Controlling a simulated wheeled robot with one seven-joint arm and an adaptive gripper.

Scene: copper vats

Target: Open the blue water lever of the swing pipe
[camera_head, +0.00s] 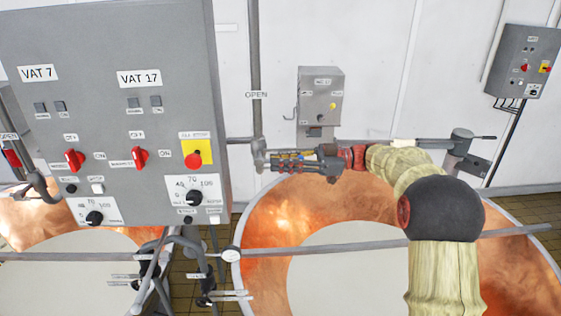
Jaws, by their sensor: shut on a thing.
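The swing pipe (255,60) comes down the white wall to a grey valve joint (259,155), just below an OPEN label. My gripper (277,161) reaches in from the right and points left at this joint. It is shut on the blue water lever (287,156), of which only a small blue part shows between the dark fingers. Yellow and red bits also show there. The fingers hide most of the lever, so its exact angle cannot be told.
A large grey control panel (105,100) stands close on the left. A small grey box (319,95) is on the wall behind my gripper. Copper vats (262,225) lie below, with a grey rail (330,247) across. Another control box (522,60) hangs at the far right.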

